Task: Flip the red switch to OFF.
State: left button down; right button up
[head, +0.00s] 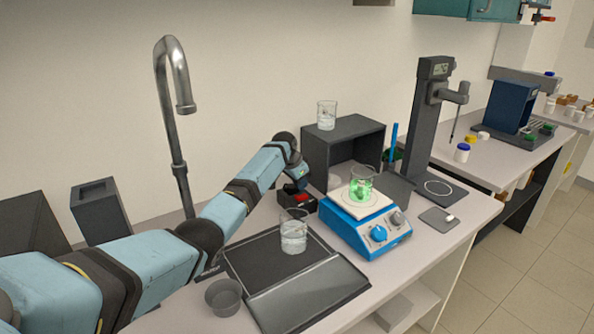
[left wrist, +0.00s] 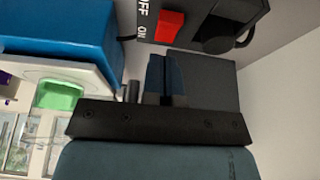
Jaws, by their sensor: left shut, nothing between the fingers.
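The red switch (left wrist: 170,25) sits on a black box (left wrist: 195,12) at the top of the left wrist view, beside white OFF and ON lettering. Which way it is tipped I cannot tell. In the head view the small box (head: 305,205) stands on the bench behind a beaker, with a bit of the red switch (head: 302,198) showing. My left gripper (head: 294,186) points down right at the box, partly hiding it. Its fingers (left wrist: 166,75) are shut and empty, a little short of the red switch in the left wrist view. My right gripper is not in view.
A blue hotplate (head: 367,237) with a beaker of green liquid (head: 361,184) stands right of the box. A clear beaker (head: 293,232) stands in front of it on a dark tray (head: 240,262). A grey open cabinet (head: 362,132) is behind.

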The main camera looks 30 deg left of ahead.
aim_at(298, 197)
pick_arm(q)
jog(key=shift+s+a+f, duration=0.2)
jog(key=shift+s+f, duration=0.15)
jog(key=shift+f, duration=0.3)
jog(key=shift+s+a+f, duration=0.15)
jog(key=shift+s+f, duration=0.2)
jog(key=shift+f, duration=0.3)
jog(key=shift+s+f+t+p, duration=0.3)
jog(key=shift+f+t+p, duration=0.15)
jog(key=shift+t+p, duration=0.05)
jog(key=shift+s+a+f+t+h, duration=0.1)
jog(key=shift+s+f+t+h, duration=0.1)
jog(key=shift+t+h, duration=0.2)
jog(key=shift+w+r, duration=0.1)
jog(key=shift+w, duration=0.1)
